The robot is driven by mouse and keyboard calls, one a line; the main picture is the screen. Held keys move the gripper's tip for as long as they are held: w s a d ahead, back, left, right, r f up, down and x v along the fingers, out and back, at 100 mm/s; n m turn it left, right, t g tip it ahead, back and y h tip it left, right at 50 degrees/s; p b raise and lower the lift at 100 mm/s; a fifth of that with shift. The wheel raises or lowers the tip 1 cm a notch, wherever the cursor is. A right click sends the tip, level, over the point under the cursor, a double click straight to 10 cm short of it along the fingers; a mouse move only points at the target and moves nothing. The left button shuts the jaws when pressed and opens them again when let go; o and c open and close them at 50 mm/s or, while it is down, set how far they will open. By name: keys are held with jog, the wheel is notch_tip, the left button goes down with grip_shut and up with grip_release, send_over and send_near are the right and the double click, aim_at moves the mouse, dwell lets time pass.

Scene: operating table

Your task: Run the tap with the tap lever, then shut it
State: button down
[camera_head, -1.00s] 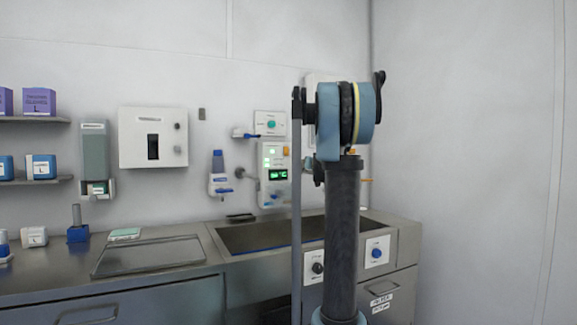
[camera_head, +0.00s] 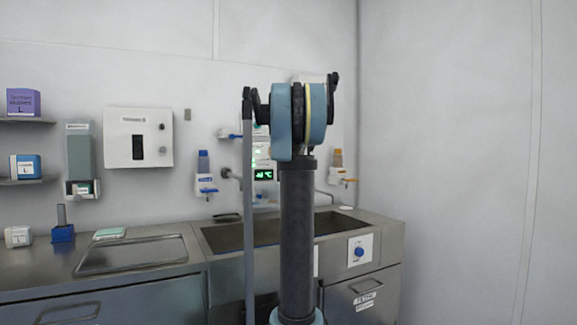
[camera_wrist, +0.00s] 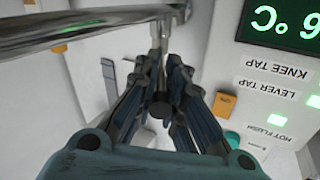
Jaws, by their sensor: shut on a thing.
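In the wrist view a shiny metal tap pipe (camera_wrist: 85,30) crosses the upper left. A lever (camera_wrist: 160,106) with a dark rounded end hangs from the pipe's joint. My gripper (camera_wrist: 163,72) is shut on this lever, with its dark fingers on both sides of it. The control panel (camera_wrist: 275,80) to the right reads upside down, with "KNEE TAP", "LEVER TAP" and "HOT FLUSH" beside lights. In the head view my arm hides my gripper and the lever; a bit of tap pipe (camera_head: 326,194) shows at its right. I see no clear water stream.
The steel sink (camera_head: 225,238) is set in the counter below the tap. A blue dispenser (camera_head: 205,180) and an orange one (camera_head: 338,170) hang on the wall at either side. A blue knob (camera_head: 359,252) sits on the front. The wall stands close behind.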

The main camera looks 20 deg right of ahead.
jog(key=shift+w, duration=0.1)
jog(key=c, duration=1.8)
grip_release()
jog(key=shift+o, duration=0.6)
jog(key=shift+w+f, duration=0.1)
jog(key=shift+s, duration=0.2)
jog(key=v, duration=1.1)
jog(key=shift+s+a, duration=0.15)
jog(key=shift+s, duration=0.15)
